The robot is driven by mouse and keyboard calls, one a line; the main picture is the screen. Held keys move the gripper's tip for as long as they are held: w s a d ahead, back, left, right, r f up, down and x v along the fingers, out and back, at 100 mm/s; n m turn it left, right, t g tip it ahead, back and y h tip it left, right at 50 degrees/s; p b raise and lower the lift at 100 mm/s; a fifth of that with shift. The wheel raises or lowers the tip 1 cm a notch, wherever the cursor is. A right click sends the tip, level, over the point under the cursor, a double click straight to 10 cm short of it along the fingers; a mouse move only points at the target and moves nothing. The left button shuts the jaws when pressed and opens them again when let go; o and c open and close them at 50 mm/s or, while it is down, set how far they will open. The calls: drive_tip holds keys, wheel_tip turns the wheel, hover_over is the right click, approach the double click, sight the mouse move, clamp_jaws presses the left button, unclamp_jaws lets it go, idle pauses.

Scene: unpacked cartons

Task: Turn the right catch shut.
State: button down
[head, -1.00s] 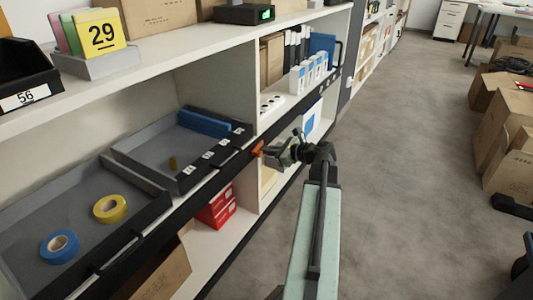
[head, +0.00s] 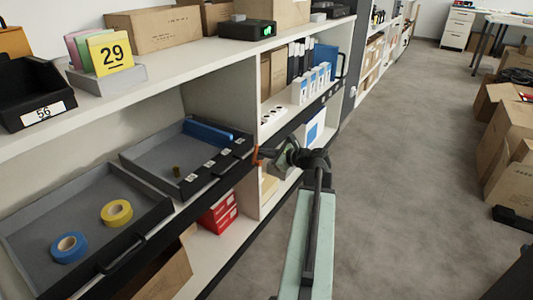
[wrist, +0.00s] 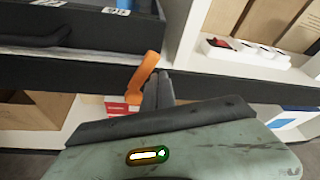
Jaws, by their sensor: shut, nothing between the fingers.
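The right catch is an orange lever on the shelf's dark front rail, just right of the right drawer (head: 160,167). In the head view only a small part of the catch (head: 256,156) shows beside my gripper (head: 266,155). In the wrist view the catch (wrist: 145,73) stands tilted, its top leaning right. My gripper (wrist: 158,90) is shut and empty, its fingers close against the right side of the catch. I cannot tell if they touch. The catch's lower end is partly hidden in the head view.
The left drawer (head: 140,238) holds blue tape (head: 70,247) and yellow tape (head: 117,213). Red boxes (head: 218,208) stand on the shelf below. A white power strip (wrist: 245,52) lies right of the catch. The floor (head: 400,150) at right is open, with cartons (head: 505,135) along its far side.

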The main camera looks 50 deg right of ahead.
sight(257, 148)
drive_tip(key=shift+s+a+r+p, duration=0.1)
drive_tip(key=shift+a+r+p, duration=0.3)
drive_tip(key=shift+a+r, duration=0.15)
drive_tip(key=shift+a, duration=0.5)
drive_tip(key=shift+r, duration=0.1)
drive_tip(key=shift+r+p, duration=0.8)
drive_tip(key=shift+p, duration=0.2)
